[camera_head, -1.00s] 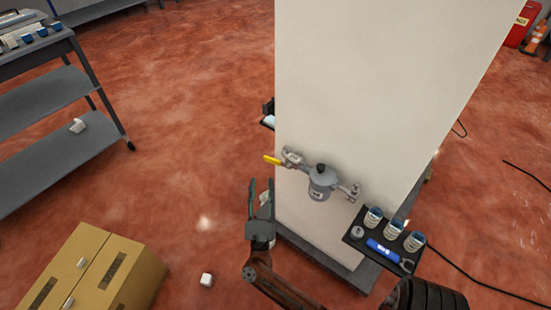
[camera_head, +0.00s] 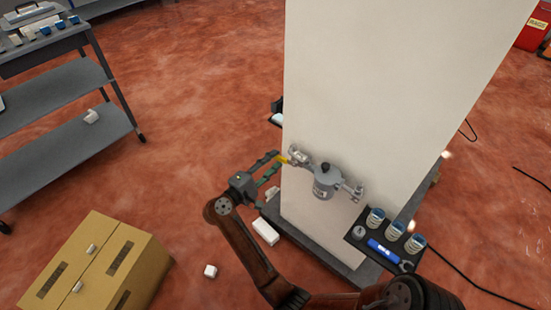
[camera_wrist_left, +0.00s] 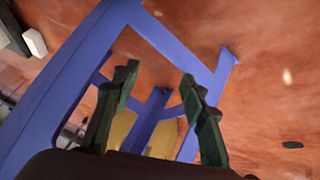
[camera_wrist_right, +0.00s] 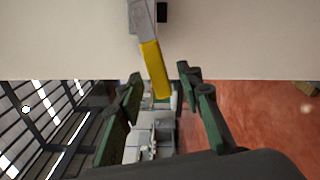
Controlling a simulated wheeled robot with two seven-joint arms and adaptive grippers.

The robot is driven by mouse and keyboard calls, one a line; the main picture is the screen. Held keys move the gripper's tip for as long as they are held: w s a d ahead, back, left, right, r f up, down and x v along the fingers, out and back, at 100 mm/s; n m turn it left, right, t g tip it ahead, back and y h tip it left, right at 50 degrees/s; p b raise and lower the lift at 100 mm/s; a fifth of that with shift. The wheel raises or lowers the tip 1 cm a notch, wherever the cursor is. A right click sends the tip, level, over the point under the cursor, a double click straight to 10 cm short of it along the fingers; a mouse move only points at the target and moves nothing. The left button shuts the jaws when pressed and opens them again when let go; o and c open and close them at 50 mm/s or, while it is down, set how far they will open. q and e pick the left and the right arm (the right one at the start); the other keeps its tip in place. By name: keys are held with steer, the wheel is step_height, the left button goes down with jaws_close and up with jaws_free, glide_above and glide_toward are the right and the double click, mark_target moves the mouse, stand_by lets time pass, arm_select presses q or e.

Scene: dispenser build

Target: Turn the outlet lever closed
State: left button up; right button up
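The outlet lever (camera_head: 283,159) has a yellow handle. It juts left from a grey valve and dispenser body (camera_head: 326,180) on the white column. In the right wrist view the yellow lever (camera_wrist_right: 154,70) points down, its tip between the fingertips. My right gripper (camera_head: 271,167) is open around the lever's end, with a gap to each finger; contact is not visible. My left gripper (camera_wrist_left: 160,85) is open and empty in its wrist view; it is not in the head view.
A small black tray (camera_head: 370,249) with several cups and a blue-handled tool juts from the column at right. A cardboard box (camera_head: 95,265) stands on the floor at lower left. A grey shelf cart (camera_head: 60,105) stands at upper left. Blue bars (camera_wrist_left: 75,75) cross the left wrist view.

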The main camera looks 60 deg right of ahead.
steer(key=shift+s+d, duration=0.15)
steer(key=shift+d, duration=1.1)
steer(key=shift+c, duration=0.6)
jaws_close()
